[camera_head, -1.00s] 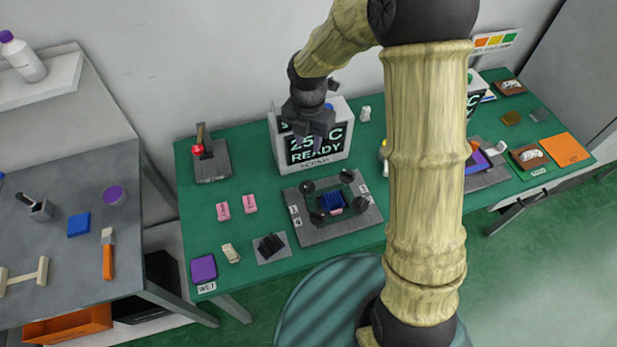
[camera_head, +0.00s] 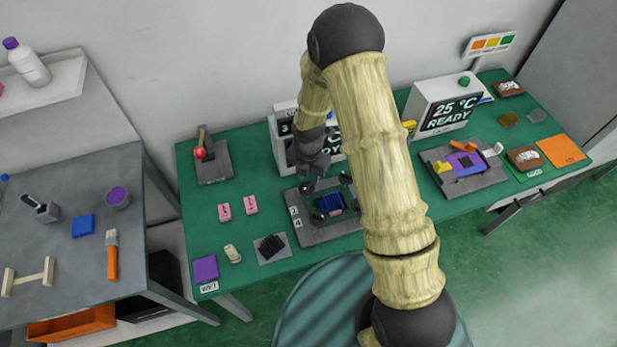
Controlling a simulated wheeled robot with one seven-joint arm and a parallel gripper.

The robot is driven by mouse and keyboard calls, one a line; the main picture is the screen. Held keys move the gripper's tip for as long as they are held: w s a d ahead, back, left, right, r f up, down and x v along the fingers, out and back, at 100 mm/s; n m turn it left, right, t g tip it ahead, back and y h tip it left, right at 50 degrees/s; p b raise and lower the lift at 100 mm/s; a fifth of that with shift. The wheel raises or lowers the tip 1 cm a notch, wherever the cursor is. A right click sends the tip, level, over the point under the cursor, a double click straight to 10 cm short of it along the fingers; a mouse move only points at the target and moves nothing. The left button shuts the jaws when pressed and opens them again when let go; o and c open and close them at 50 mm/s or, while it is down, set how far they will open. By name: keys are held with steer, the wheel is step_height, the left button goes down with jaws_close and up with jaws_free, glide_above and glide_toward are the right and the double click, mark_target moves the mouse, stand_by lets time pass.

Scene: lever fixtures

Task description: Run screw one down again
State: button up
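The grey fixture plate (camera_head: 303,236) lies on the green table, with a blue finned block (camera_head: 332,203) at its centre and dark round screw knobs around it. One knob (camera_head: 346,178) shows at the back right and another (camera_head: 317,218) at the front left. White number tags (camera_head: 294,211) sit on the plate's left edge, too small to read surely. My gripper (camera_head: 316,181) points down over the back left part of the fixture, close to the knob there. Whether it touches that knob is unclear. My arm hides the fixture's right side. The finger opening is too small and dark to judge.
A display box (camera_head: 282,152) stands behind the fixture, partly covered by my arm. A second display (camera_head: 447,110) reads 25 °C READY. A red-knobbed lever (camera_head: 201,152), pink blocks (camera_head: 237,208) and a black finned block (camera_head: 271,246) stand left. Another fixture (camera_head: 437,172) is right.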

step_height(320, 180, down, 2)
steer(key=shift+s+a+f, duration=0.1)
steer(key=shift+s+f, duration=0.05)
steer(key=shift+f, duration=0.2)
steer(key=shift+c, duration=0.4)
jaws_close()
